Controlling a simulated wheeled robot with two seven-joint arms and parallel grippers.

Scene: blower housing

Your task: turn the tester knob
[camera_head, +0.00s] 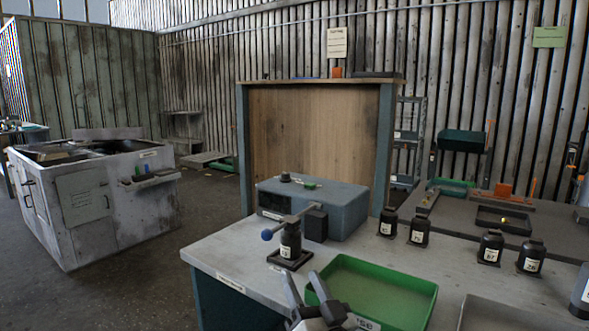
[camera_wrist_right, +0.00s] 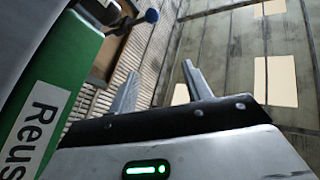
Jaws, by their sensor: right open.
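The tester appears to be the blue-grey box (camera_head: 340,205) on the light workbench. A small dark knob (camera_head: 285,178) stands on its top left, beside a small green piece (camera_head: 311,184). My right gripper (camera_head: 305,282) is at the bottom of the head view, in front of the box and well apart from the knob. Its two fingers are apart with nothing between them; they also show in the right wrist view (camera_wrist_right: 163,75). My left gripper is not in view.
A green tray (camera_head: 425,292) is just right of the gripper. Several black labelled parts (camera_head: 419,232) stand further right. The bench's left front (camera_head: 235,260) is clear.

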